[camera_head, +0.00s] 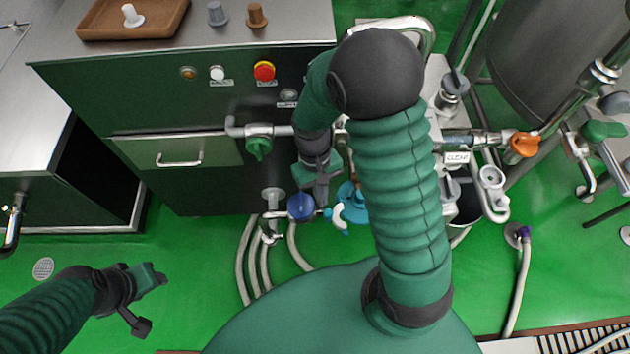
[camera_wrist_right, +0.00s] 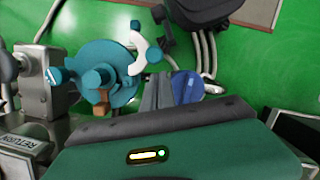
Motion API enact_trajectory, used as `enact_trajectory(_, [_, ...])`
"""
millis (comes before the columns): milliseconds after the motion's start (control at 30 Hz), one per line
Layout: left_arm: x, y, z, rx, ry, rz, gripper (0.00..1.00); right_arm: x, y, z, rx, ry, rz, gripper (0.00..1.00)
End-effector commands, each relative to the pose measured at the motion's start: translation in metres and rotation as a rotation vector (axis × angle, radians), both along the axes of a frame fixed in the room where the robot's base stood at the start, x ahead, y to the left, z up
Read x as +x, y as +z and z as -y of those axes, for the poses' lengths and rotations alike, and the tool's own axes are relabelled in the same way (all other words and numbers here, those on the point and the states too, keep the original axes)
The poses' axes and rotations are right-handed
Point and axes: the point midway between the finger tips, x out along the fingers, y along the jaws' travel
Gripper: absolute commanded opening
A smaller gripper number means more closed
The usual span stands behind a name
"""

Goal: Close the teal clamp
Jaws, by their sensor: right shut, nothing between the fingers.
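The teal clamp (camera_head: 354,208) sits low beside the machine's pipes, partly covered by my right arm. In the right wrist view, it is a round teal body (camera_wrist_right: 88,58) with a curved white piece (camera_wrist_right: 147,47) on its right side. I cannot tell whether it is open or closed. My right gripper (camera_head: 320,204) is shut and empty, just left of the clamp. Its grey fingers (camera_wrist_right: 158,92) show together in the wrist view, to the right of the teal body. My left gripper (camera_head: 160,277) hangs at the lower left, far from the clamp; its fingers are unclear.
A blue round part (camera_head: 300,206) is close to my right fingers and also shows in the wrist view (camera_wrist_right: 187,87). A green valve handle (camera_head: 259,146) is up to the left.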

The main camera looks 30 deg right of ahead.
Motion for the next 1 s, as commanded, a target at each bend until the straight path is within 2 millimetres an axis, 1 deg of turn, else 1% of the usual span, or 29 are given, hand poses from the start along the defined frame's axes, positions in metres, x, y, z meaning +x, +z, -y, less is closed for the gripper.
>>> enact_trajectory(133, [-0.0001,-0.0005,-0.0001,0.0,0.0,0.0,0.44,-0.0076,-0.0004,-0.0013,0.0,0.0,-0.002,0.0])
enact_trajectory(567, [-0.0001,0.0012,0.0,0.0,0.0,0.0,0.44,-0.008,0.0006,-0.0015,0.0,0.01,-0.001,0.0])
enact_trajectory(1000, [-0.0001,0.0086,-0.0001,0.0,0.0,0.0,0.44,-0.0085,0.0009,-0.0019,0.0,0.086,-0.002,0.0])
